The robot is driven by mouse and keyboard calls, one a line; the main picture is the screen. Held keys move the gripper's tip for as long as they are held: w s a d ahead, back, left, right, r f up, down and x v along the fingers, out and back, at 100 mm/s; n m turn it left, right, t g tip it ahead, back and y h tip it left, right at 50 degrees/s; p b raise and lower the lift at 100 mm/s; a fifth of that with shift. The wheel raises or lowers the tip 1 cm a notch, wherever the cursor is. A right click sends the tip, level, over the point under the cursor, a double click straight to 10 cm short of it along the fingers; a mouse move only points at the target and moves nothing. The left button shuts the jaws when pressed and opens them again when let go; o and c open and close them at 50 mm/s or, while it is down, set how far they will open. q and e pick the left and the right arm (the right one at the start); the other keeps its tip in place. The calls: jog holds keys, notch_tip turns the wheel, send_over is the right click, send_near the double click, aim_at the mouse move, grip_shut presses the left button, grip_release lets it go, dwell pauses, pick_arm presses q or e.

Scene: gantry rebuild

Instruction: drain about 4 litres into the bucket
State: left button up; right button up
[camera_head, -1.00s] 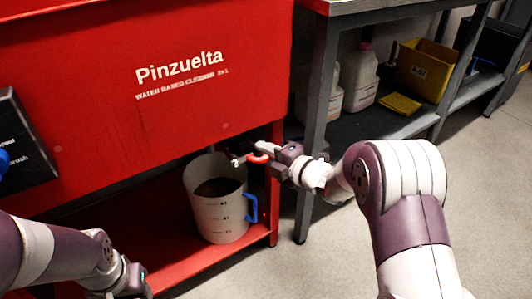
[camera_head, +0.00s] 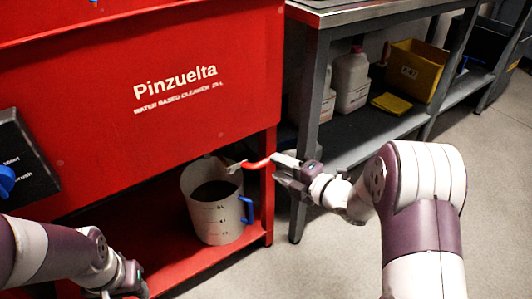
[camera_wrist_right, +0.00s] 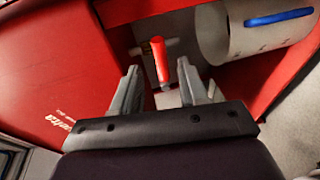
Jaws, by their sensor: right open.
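The white bucket (camera_head: 217,219) with printed marks and a blue handle stands on the red shelf under the washer. Dark liquid (camera_head: 214,190) shows inside; its exact level is hard to read. The drain tap's red lever (camera_head: 257,163) points right from the metal fitting above the bucket. In the right wrist view, the lever (camera_wrist_right: 159,58) lies ahead of and between the fingertips. My right gripper (camera_head: 279,169) is open, just right of the lever's end, holding nothing. My left gripper (camera_head: 132,284) is low at the bottom left; its jaws are unclear.
The red Pinzuelta tank (camera_head: 160,100) rises above the shelf. A grey bench (camera_head: 312,120) stands to the right, its leg close behind my right gripper. White jugs (camera_head: 351,80) and a yellow bin (camera_head: 417,70) sit on its lower shelf. The floor at the front right is clear.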

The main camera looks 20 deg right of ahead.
pick_arm(q)
notch_tip(320, 180, up, 2)
jog(key=shift+r+p, duration=0.15)
jog(key=shift+p, duration=0.6)
pick_arm(e)
jog(key=v, duration=0.5)
jog(key=shift+s+d, duration=0.1)
jog(key=shift+s, duration=0.1)
